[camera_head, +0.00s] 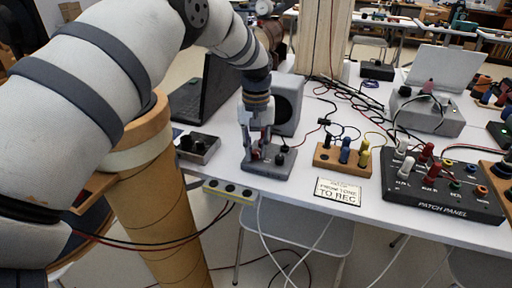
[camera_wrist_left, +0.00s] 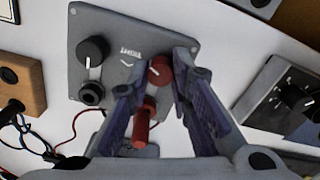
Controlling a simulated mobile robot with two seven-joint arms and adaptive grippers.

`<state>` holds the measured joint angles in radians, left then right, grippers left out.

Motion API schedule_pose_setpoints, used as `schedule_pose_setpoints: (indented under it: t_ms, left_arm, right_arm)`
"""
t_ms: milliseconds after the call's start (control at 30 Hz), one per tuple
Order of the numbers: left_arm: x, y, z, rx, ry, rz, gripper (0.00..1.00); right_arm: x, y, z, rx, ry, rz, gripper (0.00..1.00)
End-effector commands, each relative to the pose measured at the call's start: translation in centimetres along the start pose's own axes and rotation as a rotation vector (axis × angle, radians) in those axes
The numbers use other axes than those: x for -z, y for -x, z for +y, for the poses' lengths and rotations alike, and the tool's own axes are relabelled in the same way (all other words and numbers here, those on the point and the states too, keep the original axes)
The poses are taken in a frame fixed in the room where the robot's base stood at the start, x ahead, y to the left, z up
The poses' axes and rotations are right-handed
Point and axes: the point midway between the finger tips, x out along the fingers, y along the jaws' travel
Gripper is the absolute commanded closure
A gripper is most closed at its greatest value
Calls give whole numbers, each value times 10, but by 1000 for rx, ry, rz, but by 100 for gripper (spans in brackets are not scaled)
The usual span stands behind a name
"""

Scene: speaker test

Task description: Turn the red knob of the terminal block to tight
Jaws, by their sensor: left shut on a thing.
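The terminal block is a grey plate (camera_head: 283,168) near the table's front edge; it also shows in the left wrist view (camera_wrist_left: 150,22). In that view it carries a red knob (camera_wrist_left: 159,69) with a white pointer line, a black knob (camera_wrist_left: 93,50), a black socket (camera_wrist_left: 92,94) and a red plug (camera_wrist_left: 144,118). "TIGHT" and a mark are printed above the red knob. My left gripper (camera_head: 257,150) reaches down onto the block. In the wrist view its two fingers (camera_wrist_left: 161,78) are shut on the red knob, one on each side. My right gripper is not in view.
A grey speaker (camera_head: 289,103) and a laptop (camera_head: 208,88) stand behind the block. A small box with knobs (camera_head: 197,147) is at its left. A wooden block with coloured plugs (camera_head: 327,157), a label card (camera_head: 338,190) and a patch panel (camera_head: 440,207) are at its right. Cables lie behind.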

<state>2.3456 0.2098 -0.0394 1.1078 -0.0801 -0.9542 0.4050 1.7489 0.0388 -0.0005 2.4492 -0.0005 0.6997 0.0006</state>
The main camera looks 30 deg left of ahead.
Motion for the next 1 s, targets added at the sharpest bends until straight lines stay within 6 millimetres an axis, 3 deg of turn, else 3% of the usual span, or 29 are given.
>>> schedule_pose_setpoints:
  t_ms: [1000]
  left_arm:
    - [-1, -2, -1, 0, -963, -4, 100]
  right_arm:
    - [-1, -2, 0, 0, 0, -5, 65]
